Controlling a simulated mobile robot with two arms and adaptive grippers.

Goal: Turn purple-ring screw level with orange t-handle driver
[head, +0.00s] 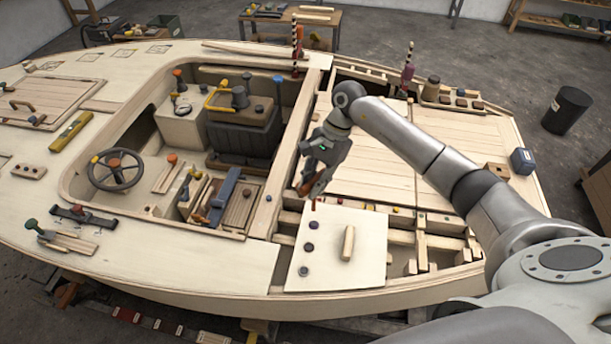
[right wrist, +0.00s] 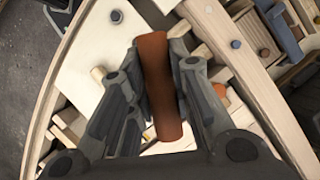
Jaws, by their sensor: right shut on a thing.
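My right gripper (head: 312,184) hangs above the far left corner of a pale panel (head: 372,268), pointing down. It is shut on an orange-brown bar, which I take to be the handle of the orange t-handle driver (right wrist: 160,85); the bar lies between the fingers in the right wrist view. The driver's lower end is hidden there. The panel carries a column of dark purplish round heads; the far one (head: 313,225) is nearest my gripper. One such head (right wrist: 116,16) shows in the right wrist view, apart from the bar. I cannot tell purple rings or screw heights. My left gripper is out of view.
A wooden block (head: 348,243) stands on the panel. Open framing (head: 430,240) lies right of the panel, and the cockpit well with a steering wheel (head: 117,169) lies left. A blue tool (head: 225,188) and a striped post (head: 408,66) stand farther off.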

